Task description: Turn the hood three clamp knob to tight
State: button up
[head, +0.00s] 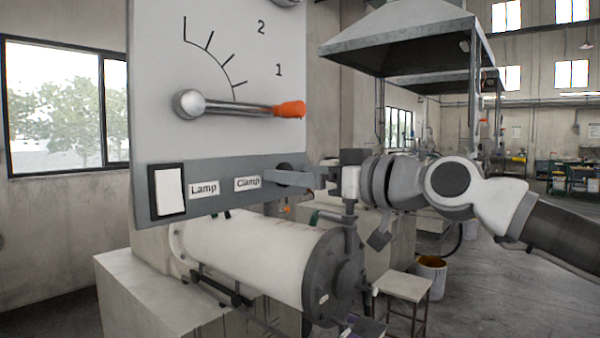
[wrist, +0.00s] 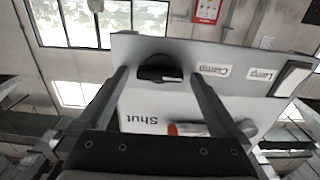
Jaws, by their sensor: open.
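The clamp knob (head: 284,167) is a dark round knob beside the "Clamp" label on the grey strip of the panel. My gripper (head: 270,178) reaches in from the right in front of it and partly hides it. In the wrist view, upside down, the knob (wrist: 160,68) shows a black disc with a raised bar lying nearly level. My open gripper (wrist: 160,75) has one finger on each side of the knob, with gaps visible. I cannot tell how far the fingertips are from the panel. No tight mark or hood number is readable.
A lever (head: 240,107) with an orange grip sits above on the panel (head: 220,40), near the "1" mark. A white lamp switch (head: 170,192) is at the left. A white cylinder (head: 250,255) lies below. A stool (head: 402,288) and bucket (head: 432,275) stand at the right.

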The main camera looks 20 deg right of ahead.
jog(key=c, duration=1.4)
jog(key=shift+f+m+b, duration=0.15)
jog(key=shift+m+b, duration=0.15)
jog(key=shift+b, duration=0.15)
jog(key=m+b, duration=0.3)
jog(key=m, duration=0.5)
jog(key=m+b, duration=0.4)
jog(key=m, duration=0.5)
jog(key=shift+w+d+f, duration=0.1)
jog(key=shift+w+d, duration=0.05)
jog(key=shift+d, duration=0.05)
jog(key=shift+m, duration=0.3)
